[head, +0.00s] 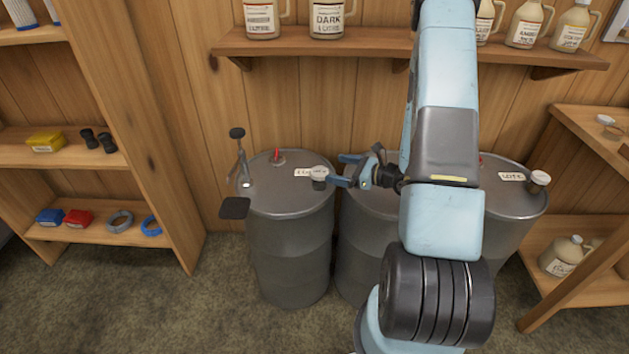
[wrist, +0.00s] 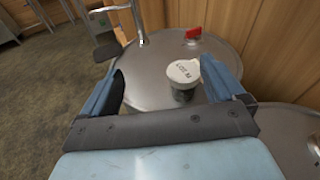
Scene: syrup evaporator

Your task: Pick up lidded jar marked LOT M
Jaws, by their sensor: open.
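The lidded jar marked LOT M (wrist: 183,76) stands upright on the left grey drum (wrist: 150,62) in the wrist view. It has a white lid with the lettering on top and a dark body. In the head view the jar (head: 319,176) stands near the right edge of that drum's top (head: 290,200). My gripper (head: 343,170) is open, with its blue fingers just right of the jar. In the wrist view the fingers (wrist: 165,85) are spread to either side of the jar, with visible space between them and it.
A red-capped fitting (wrist: 193,34) and a tap-like metal stand (head: 242,165) are on the left drum. Another lidded jar (head: 539,180) stands on the right drum (head: 505,200). A wall shelf (head: 400,45) with jugs runs above. Open floor (head: 130,300) lies at left.

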